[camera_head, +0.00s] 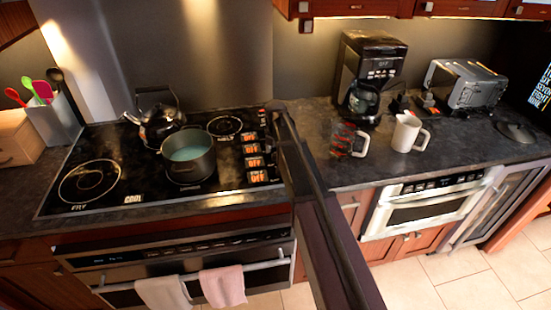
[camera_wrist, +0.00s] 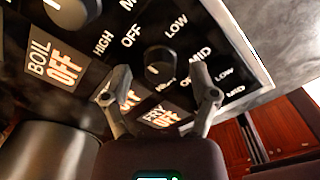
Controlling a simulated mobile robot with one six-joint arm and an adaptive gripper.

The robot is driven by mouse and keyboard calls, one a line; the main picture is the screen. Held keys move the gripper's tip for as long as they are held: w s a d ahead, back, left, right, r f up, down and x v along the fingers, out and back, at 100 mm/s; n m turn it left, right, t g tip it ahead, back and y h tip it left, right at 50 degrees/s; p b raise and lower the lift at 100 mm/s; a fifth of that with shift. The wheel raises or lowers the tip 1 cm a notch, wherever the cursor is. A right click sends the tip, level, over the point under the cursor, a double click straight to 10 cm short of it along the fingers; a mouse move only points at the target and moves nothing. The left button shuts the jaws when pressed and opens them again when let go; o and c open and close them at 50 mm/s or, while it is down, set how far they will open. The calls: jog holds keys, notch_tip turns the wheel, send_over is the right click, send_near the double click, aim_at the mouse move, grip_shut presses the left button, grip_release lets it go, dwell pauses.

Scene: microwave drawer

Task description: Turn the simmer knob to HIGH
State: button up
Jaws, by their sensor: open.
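The cooktop control panel (camera_wrist: 215,50) fills much of the wrist view, with black knobs and printed HIGH, OFF, LOW and MID marks. A black round knob (camera_wrist: 160,66) lies between the two fingertips of my gripper (camera_wrist: 159,72), which is open around it with gaps on both sides. I cannot tell whether the fingers are at the knob's height. The lit label (camera_wrist: 128,97) by this knob reads OFF; its name is hidden behind my left finger. Another knob (camera_wrist: 70,12) sits by the BOIL OFF label. A FRY OFF label (camera_wrist: 160,115) is on the near side.
In the head view, a pot (camera_head: 188,157) and a kettle (camera_head: 157,120) stand on the cooktop (camera_head: 110,140), left of the panel. A glass cup (camera_head: 346,140) and a white mug (camera_head: 407,132) stand on the counter (camera_head: 340,175) to the right.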

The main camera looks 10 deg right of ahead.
jog(key=shift+f, duration=0.4)
grip_shut()
